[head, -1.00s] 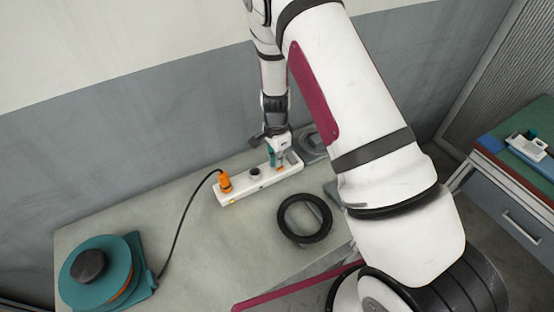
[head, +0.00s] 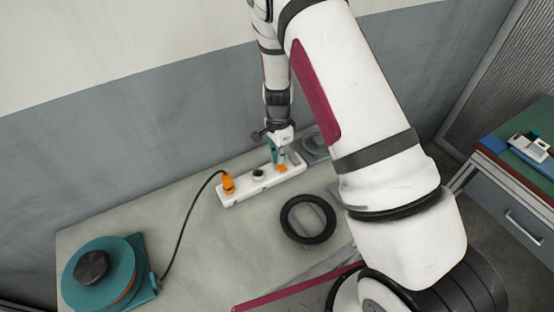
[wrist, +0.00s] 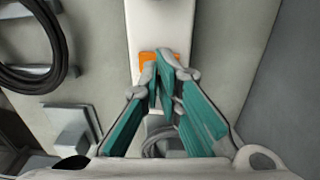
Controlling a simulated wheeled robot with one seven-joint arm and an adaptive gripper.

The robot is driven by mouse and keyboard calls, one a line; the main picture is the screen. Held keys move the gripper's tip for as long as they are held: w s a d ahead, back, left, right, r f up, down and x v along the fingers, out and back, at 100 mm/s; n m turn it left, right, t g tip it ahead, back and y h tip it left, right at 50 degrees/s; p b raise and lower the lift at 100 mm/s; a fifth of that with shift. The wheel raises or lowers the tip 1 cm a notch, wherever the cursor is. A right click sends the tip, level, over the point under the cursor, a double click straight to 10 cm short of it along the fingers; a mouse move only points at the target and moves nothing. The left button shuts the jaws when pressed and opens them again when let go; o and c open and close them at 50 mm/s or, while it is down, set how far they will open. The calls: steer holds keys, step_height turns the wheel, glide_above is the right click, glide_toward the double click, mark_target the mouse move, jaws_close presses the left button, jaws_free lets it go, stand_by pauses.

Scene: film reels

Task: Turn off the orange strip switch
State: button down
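A long white power strip (head: 246,186) lies on the table, and it also shows in the wrist view (wrist: 158,18). Its orange switch (head: 282,168) sits near the right end and shows in the wrist view (wrist: 147,57), partly covered by my fingertips. My gripper (head: 277,162) points down at the switch. In the wrist view, my gripper (wrist: 161,64) has its teal-padded fingers converging, with the tips together and nothing between them. The tips are at or just above the switch; I cannot tell whether they touch it.
An orange plug (head: 228,183) sits in the strip's left end, with a black cable running to a teal reel (head: 118,262). A black ring (head: 288,232) lies in front of the strip. The wall is close behind.

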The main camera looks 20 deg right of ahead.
step_height(320, 180, up, 12)
steer(key=s, duration=0.2)
steer(key=shift+s+d, duration=0.25)
steer(key=shift+s, duration=0.05)
steer(key=shift+r, duration=0.15)
steer(key=s+a+r+n+t+y, duration=0.1)
steer(key=s+r+n, duration=0.3)
steer(key=r, duration=0.5)
steer(key=s+a+r+n+t, duration=0.1)
steer(key=s+r+n, duration=0.3)
steer(key=r, duration=0.5)
steer(key=s+r+n+t, duration=0.2)
steer(key=s+r+n, duration=0.2)
steer(key=s, duration=0.4)
steer(key=s+r+n+t+h, duration=0.1)
steer(key=s+r+n, duration=0.2)
steer(key=s, duration=0.6)
step_height(320, 180, up, 2)
steer(key=shift+s+d+r+n+t, duration=0.15)
steer(key=shift+d+n+t, duration=0.1)
steer(key=shift+n+t, duration=0.15)
steer(key=shift+a, duration=0.1)
